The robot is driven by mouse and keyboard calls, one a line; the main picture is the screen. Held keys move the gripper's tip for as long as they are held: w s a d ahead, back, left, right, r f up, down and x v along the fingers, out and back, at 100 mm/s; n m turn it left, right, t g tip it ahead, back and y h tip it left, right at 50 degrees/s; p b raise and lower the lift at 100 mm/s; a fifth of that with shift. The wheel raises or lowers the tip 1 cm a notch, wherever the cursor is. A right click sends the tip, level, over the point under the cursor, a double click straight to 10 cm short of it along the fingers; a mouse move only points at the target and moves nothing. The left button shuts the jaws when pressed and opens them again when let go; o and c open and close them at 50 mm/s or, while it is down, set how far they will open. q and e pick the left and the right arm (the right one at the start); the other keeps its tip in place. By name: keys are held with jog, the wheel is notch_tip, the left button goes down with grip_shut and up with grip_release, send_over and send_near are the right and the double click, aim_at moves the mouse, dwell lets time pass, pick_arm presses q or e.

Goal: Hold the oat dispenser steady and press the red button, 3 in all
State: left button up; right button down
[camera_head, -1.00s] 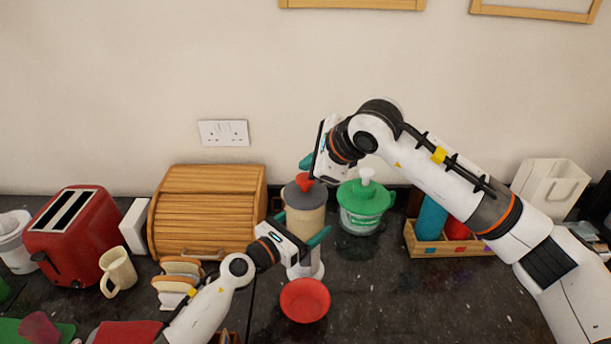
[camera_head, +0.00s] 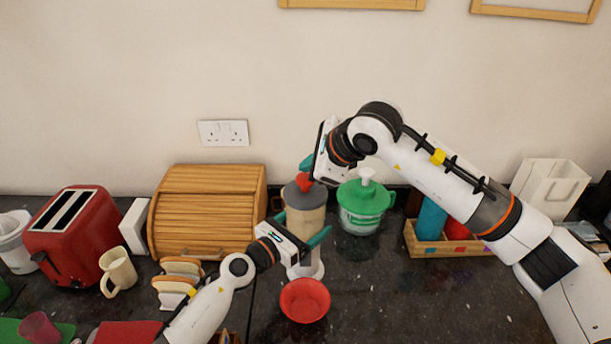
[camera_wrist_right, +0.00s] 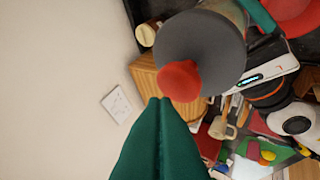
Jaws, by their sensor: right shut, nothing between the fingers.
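The oat dispenser (camera_head: 306,217) stands on the counter, a pale cylinder with a grey lid (camera_wrist_right: 200,48) and a red button (camera_head: 304,181) on top. The red button also shows in the right wrist view (camera_wrist_right: 180,80). My left gripper (camera_head: 299,230) has its teal fingers on either side of the dispenser's body, closed on it. My right gripper (camera_wrist_right: 160,101) is shut and empty, its fingertips right beside the button in the wrist view; I cannot tell whether they touch it. A red bowl (camera_head: 305,300) sits in front of the dispenser's foot.
A green-lidded pump jar (camera_head: 366,205) stands close right of the dispenser. A wooden bread box (camera_head: 207,212) is on the left, with a red toaster (camera_head: 72,237) beyond. A wooden caddy (camera_head: 428,246) holds bottles under my right arm. The counter right of the bowl is clear.

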jog(key=shift+f, duration=0.25)
jog(key=shift+f, duration=1.2)
dwell(1.1)
jog(key=shift+r, duration=1.55)
jog(key=shift+r, duration=0.15)
jog(key=shift+r, duration=2.4)
notch_tip(320, 180, up, 4)
jog(key=shift+f, duration=0.1)
